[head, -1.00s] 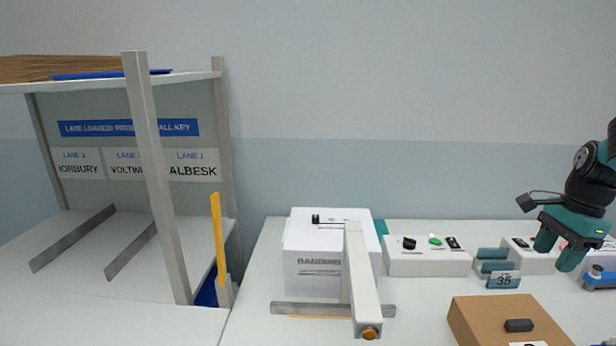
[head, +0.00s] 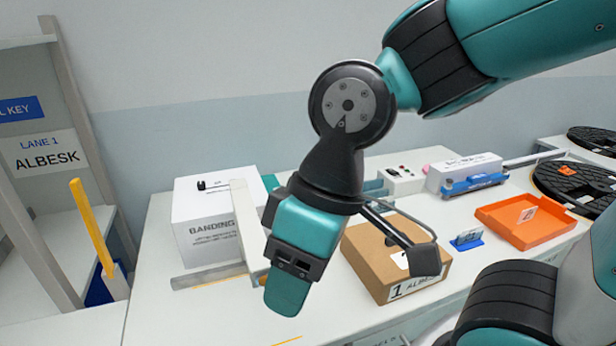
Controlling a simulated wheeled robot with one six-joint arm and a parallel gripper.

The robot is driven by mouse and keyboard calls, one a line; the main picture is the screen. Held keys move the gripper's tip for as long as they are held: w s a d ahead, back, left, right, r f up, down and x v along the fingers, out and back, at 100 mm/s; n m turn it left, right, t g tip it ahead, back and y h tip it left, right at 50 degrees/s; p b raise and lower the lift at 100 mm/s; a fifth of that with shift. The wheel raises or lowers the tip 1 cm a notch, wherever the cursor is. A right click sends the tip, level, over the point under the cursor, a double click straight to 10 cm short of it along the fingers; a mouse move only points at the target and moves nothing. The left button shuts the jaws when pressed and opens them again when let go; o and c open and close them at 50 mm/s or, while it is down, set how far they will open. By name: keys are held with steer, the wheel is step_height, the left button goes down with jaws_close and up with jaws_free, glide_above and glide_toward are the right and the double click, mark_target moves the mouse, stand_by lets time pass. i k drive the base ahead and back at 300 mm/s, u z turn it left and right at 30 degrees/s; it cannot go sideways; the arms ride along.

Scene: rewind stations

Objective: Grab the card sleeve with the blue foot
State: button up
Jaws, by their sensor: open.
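A small card sleeve with a blue foot (head: 467,240) stands on the white table, between the cardboard box and the orange tray. Its clear upper part is small and its print cannot be read. My gripper (head: 287,296) hangs over the front left of the table, to the left of the sleeve and well apart from it. I see it edge-on, with one teal finger showing and the other hidden. It is open, and nothing shows in it.
A cardboard box (head: 370,262) stands between my gripper and the sleeve. An orange tray (head: 507,226) with a card in it lies right of the sleeve. A white banding machine (head: 205,237) stands left. Black reels (head: 580,185) lie far right.

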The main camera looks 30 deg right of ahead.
mark_target(461, 244)
steer(key=z, duration=2.1)
steer(key=i, duration=0.35)
steer(key=u, duration=1.5)
